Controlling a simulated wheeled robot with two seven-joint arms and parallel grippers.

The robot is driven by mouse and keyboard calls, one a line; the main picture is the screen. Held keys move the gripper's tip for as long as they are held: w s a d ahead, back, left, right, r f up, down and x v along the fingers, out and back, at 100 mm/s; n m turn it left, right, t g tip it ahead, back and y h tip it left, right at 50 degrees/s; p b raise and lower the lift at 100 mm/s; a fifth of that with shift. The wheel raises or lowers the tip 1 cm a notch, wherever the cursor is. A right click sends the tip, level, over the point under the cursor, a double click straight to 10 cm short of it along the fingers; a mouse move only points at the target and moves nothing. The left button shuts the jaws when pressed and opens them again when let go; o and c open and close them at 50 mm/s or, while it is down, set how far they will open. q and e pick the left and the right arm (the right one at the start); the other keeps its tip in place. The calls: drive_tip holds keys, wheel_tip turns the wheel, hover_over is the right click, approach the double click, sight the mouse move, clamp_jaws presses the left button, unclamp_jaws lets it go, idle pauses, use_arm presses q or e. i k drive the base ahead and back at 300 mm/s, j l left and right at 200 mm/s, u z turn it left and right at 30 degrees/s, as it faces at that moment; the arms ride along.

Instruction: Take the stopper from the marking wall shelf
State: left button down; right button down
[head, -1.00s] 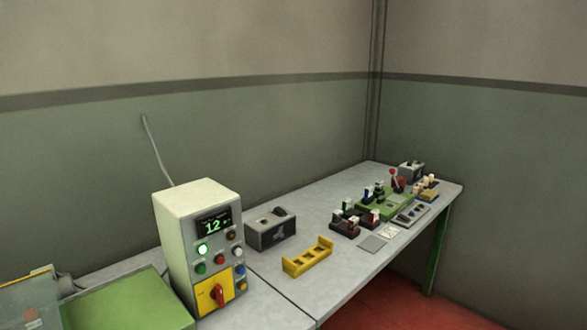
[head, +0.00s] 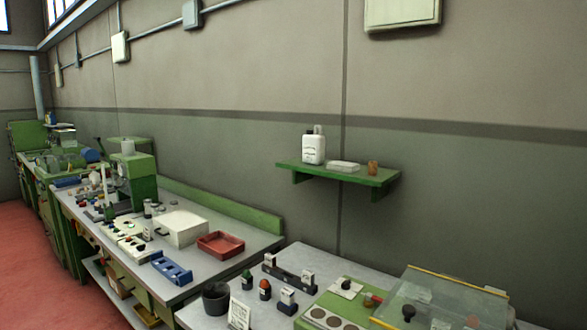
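A green wall shelf (head: 342,177) is fixed to the wall right of centre in the head view. A small brown cork stopper (head: 373,168) stands near its right end. A white bottle (head: 313,149) stands at the shelf's left, and a flat white block or pad (head: 343,166) lies between the bottle and the stopper. Neither of my grippers shows in the head view.
Below the shelf is a grey table with a dark cup (head: 216,299), small bottles, a green panel and a clear-lidded box (head: 443,296). Further left, a long bench holds a red tray (head: 220,244), a white box (head: 182,228) and a blue rack (head: 171,267). Red floor shows at left.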

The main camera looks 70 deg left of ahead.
sight(372, 165)
drive_tip(key=u, duration=1.7)
drive_tip(key=j, duration=0.2)
